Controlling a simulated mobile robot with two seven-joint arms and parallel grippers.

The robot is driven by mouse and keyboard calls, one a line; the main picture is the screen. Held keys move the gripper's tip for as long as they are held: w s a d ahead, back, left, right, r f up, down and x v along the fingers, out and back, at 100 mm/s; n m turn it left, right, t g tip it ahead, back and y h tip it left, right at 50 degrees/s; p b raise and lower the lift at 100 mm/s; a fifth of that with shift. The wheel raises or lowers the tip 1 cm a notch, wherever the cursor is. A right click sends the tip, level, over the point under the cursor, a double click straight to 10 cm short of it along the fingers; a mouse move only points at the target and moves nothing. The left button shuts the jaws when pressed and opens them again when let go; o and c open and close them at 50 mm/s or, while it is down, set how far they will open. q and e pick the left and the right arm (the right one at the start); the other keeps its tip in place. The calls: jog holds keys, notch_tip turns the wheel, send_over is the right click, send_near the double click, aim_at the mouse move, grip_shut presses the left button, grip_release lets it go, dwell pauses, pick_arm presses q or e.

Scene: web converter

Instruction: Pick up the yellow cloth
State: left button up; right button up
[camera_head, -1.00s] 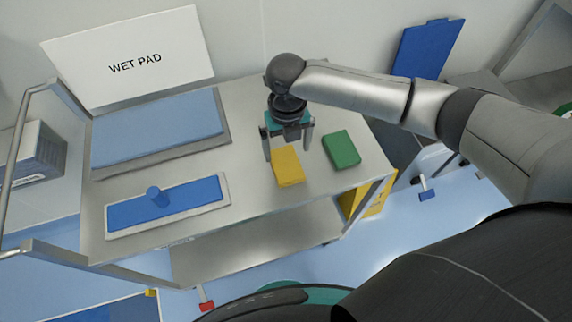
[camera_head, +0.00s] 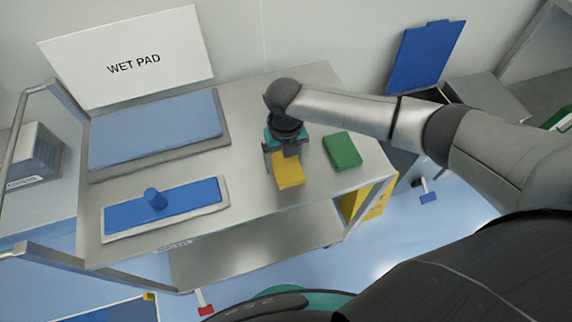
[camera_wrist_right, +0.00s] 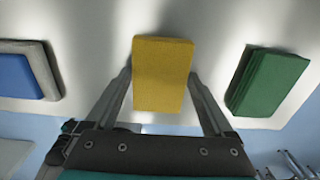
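The yellow cloth (camera_head: 289,173) is a folded block lying on the steel cart top (camera_head: 244,139). It also shows in the right wrist view (camera_wrist_right: 163,70). My right gripper (camera_head: 284,160) is low over the cloth from above. The far part of the cloth is hidden under the gripper in the head view. My left gripper is not in view.
A green cloth (camera_head: 342,151) lies just right of the yellow one. A flat blue mop pad (camera_head: 190,197) and a light blue pad in a tray (camera_head: 150,137) lie to the left. A WET PAD sign (camera_head: 180,50) stands behind. The cart edge is close in front.

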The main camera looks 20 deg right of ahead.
aim_at(285, 163)
jog(key=c, duration=0.6)
notch_tip(285, 163, up, 20)
jog(key=p, duration=0.3)
jog(key=shift+p, duration=0.35)
